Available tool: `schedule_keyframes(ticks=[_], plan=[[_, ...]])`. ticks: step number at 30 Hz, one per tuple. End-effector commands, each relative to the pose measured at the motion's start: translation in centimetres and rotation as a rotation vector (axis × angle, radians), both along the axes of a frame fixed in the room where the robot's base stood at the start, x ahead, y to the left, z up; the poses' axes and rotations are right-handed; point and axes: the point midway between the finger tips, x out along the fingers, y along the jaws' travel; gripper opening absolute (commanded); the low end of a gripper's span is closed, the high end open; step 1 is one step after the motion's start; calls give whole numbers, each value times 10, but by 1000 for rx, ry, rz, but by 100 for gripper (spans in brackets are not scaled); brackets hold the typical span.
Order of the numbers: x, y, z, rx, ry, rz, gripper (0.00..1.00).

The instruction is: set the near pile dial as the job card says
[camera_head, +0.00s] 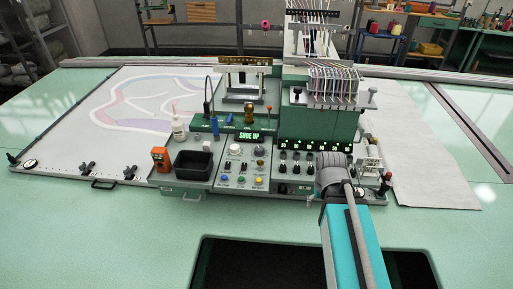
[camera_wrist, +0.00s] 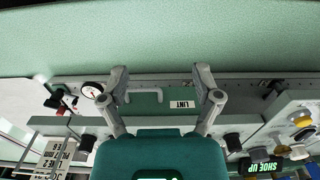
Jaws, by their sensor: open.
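In the head view the control panel (camera_head: 243,171) of the green tufting machine carries a white dial (camera_head: 235,149) and a grey knob (camera_head: 259,152). To their right are two rows of small dark knobs (camera_head: 296,162). I cannot tell which is the near pile dial; its setting is too small to read. My gripper (camera_head: 335,172) is over the right front of the machine, right of the dark knobs. The wrist view shows its two fingers (camera_wrist: 160,74) spread apart with nothing between them. A white card with black text (camera_wrist: 55,152) shows there, not readable enough to tell whether it is the job card.
A drawer front labelled LINT (camera_wrist: 182,104) with a handle lies beneath the fingers. A display (camera_head: 249,136) reads SHOE UP. The pale green table front is clear.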

Motion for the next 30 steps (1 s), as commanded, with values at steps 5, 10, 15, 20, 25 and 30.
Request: schedule_keyframes(ticks=[5,10,15,20,25,30], plan=[[33,2,20,0,0,-27,87],[84,29,48,0,0,-82,87],[145,76,83,1,0,-155,87],[196,127,113,1,0,-228,87],[235,175,136,1,0,-291,87],[253,203,147,1,0,-330,87]])
